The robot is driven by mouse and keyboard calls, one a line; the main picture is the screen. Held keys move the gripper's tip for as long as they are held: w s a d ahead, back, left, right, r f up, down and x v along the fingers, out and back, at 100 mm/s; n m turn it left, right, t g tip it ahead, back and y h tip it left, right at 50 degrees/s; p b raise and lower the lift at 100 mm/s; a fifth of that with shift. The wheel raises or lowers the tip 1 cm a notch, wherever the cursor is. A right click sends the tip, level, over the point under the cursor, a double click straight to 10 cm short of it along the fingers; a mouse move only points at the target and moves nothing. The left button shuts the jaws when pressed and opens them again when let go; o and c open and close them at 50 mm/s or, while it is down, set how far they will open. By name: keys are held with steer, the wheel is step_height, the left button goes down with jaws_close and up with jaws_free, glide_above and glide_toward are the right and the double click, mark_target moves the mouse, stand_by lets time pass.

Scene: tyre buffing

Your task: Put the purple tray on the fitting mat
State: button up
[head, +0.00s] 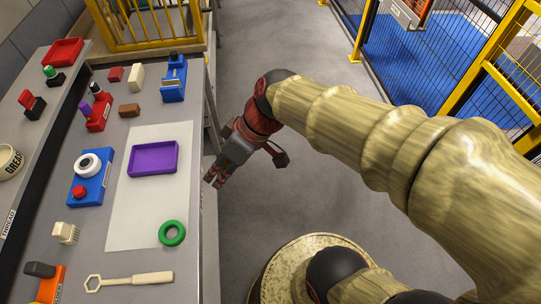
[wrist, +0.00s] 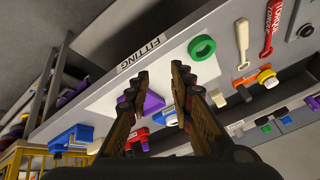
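The purple tray (head: 153,158) lies flat on the white mat (head: 148,215), in its upper half in the head view. The mat lies on the grey bench, and a FITTING label (wrist: 143,54) shows on the bench edge beside it in the wrist view. My gripper (head: 213,180) is beside the bench's right edge in the head view, to the right of the tray and apart from it. Its fingers (wrist: 160,76) are spread with nothing between them. In the wrist view the fingers hide part of the bench top.
A green ring (head: 172,232) lies on the mat's lower right. A blue device with a white roller (head: 91,180) stands left of the mat. A wrench (head: 130,281) lies below it, and a blue holder (head: 174,80) stands above. A yellow cage (head: 150,25) is behind.

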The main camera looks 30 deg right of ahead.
steer(key=s+d+r+m+t+h, duration=0.1)
steer(key=s+d+r+m+h, duration=0.1)
steer(key=d, duration=0.3)
steer(key=s+d+r+m+t+h, duration=0.1)
steer(key=s+d+r+m+h, duration=0.2)
steer(key=d+m, duration=0.2)
steer(key=shift+s+d+r+t, duration=0.15)
steer(key=shift+s+d+t, duration=0.05)
steer(key=shift+s+t, duration=0.2)
steer(key=shift+a, duration=0.1)
stand_by(1.3)
